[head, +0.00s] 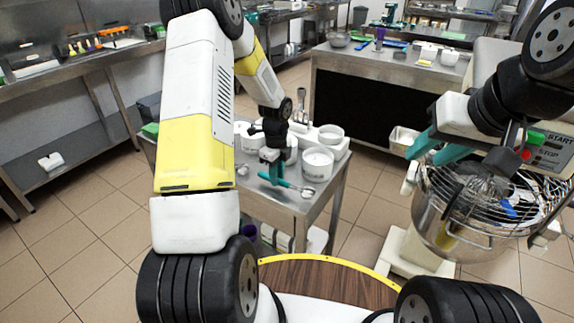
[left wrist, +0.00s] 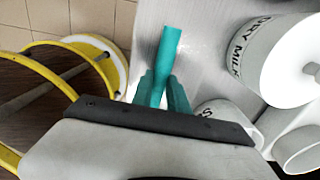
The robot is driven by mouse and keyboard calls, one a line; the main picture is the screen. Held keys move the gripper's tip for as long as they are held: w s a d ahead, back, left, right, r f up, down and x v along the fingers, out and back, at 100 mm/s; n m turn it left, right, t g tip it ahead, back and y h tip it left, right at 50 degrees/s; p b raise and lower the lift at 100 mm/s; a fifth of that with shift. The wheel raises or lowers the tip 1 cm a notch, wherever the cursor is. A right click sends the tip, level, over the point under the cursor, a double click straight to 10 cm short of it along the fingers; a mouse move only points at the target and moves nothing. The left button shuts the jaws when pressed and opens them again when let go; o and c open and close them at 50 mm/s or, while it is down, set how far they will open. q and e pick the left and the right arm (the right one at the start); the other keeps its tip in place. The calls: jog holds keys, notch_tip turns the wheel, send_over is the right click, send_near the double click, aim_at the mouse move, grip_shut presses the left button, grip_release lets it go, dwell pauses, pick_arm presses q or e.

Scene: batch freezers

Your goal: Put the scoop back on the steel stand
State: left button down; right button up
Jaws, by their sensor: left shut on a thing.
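The scoop (head: 293,184) has a teal handle and a small metal bowl pointing right in the head view. My left gripper (head: 272,174) is shut on its handle over the front part of the steel stand (head: 298,206). In the left wrist view the teal handle (left wrist: 168,50) sticks out between the gripper's fingers (left wrist: 162,92), above the stand's grey top (left wrist: 205,40); the bowl is hidden there. I cannot tell whether the scoop touches the top. My right gripper (head: 436,148) has its teal fingers apart, empty, near the mixer.
White tubs (head: 318,162) stand on the stand behind the scoop; a tub labelled dry milk (left wrist: 290,60) is close right in the wrist view. A mixer with a wire guard (head: 485,200) is at the right. The stand's front edge is clear.

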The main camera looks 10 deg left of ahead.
pick_arm(q)
jog(key=shift+f, duration=0.85)
jog(key=c, duration=1.3)
grip_release()
jog(key=shift+f, duration=0.1)
